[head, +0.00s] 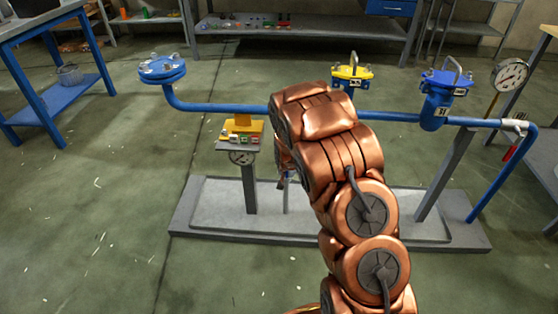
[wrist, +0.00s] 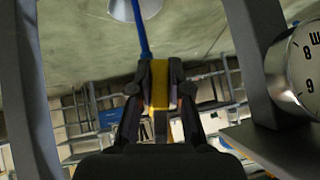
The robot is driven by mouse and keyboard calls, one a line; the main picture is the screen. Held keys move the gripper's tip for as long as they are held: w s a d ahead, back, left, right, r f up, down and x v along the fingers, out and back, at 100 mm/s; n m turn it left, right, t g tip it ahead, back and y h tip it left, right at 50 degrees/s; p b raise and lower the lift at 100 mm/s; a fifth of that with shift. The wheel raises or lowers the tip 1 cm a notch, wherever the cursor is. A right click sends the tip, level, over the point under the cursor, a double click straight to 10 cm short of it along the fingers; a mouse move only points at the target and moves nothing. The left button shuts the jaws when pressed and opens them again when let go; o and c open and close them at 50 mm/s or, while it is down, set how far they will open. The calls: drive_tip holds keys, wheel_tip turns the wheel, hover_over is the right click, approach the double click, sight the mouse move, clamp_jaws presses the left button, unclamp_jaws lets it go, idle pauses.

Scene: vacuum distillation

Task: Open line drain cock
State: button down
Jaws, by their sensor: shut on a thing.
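In the wrist view my gripper (wrist: 160,78) has its two dark fingers closed on the sides of a narrow yellow handle (wrist: 159,98), which looks like the drain cock's lever. The handle lies lengthwise between the fingers. The cock's body is not clearly visible. In the head view my copper-coloured arm covers most of the gripper and the handle, below the blue line (head: 220,107). Whether the cock is open or closed cannot be told.
A yellow-topped fitting (head: 352,72) and a blue capped vessel (head: 437,98) stand along the line.

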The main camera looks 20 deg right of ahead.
drive_tip(key=shift+d, duration=0.1)
drive_tip(key=c, duration=1.1)
unclamp_jaws()
drive_tip(key=shift+v, duration=6.05)
